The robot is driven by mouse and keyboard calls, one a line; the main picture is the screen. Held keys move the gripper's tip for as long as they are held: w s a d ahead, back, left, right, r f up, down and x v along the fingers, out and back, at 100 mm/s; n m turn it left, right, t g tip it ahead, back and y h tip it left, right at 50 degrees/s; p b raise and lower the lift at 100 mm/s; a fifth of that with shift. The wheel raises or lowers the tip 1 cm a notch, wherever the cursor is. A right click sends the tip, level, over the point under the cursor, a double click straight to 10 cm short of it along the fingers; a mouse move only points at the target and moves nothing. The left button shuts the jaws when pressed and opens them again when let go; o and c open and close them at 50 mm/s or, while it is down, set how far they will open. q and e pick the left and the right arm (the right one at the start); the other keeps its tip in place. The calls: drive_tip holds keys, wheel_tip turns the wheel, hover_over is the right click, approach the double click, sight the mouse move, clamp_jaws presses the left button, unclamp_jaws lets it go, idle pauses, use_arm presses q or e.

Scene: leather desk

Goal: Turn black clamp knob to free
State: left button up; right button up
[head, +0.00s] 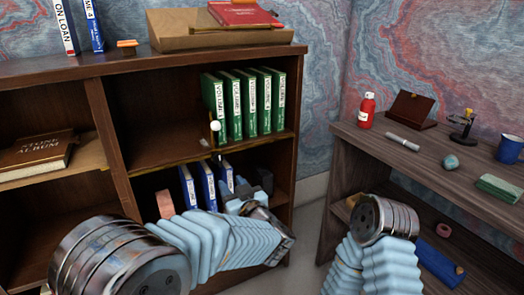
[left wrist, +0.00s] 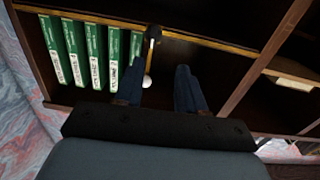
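A small black clamp knob (left wrist: 154,32) sits at the wooden shelf edge in the left wrist view, with a thin rod running to a white ball (left wrist: 147,82). In the head view the ball (head: 214,126) stands above the shelf edge, in front of the green volumes, and the dark clamp (head: 220,157) is at the edge below it. My left gripper (left wrist: 160,71) is open, its two dark blue fingers apart and pointing toward the shelf edge. The knob is beyond the fingertips, nearer the left finger in that view, with nothing gripped. My right gripper is not in view.
Green volumes (head: 244,103) stand right behind the clamp. Blue books (head: 188,187) stand on the shelf below, close to my left gripper. A side desk (head: 345,131) at right holds a red bottle (head: 366,111), a blue mug (head: 509,149) and small items.

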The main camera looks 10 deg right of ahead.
sight(219, 156)
use_arm(q)
drive_tip(key=x, duration=0.4)
drive_tip(key=r+p+x, duration=0.1)
drive_tip(key=x, duration=0.3)
drive_tip(key=d+x, duration=0.1)
drive_tip(key=x, duration=0.3)
drive_tip(key=shift+w+r+p, duration=0.35)
drive_tip(key=shift+w+r, duration=0.05)
drive_tip(key=shift+w, duration=0.2)
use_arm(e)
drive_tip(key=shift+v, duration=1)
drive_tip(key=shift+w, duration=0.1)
use_arm(q)
drive_tip(key=c, duration=0.7)
drive_tip(key=shift+o, duration=0.2)
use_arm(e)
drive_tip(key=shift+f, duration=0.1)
use_arm(q)
drive_tip(key=shift+n, duration=0.3)
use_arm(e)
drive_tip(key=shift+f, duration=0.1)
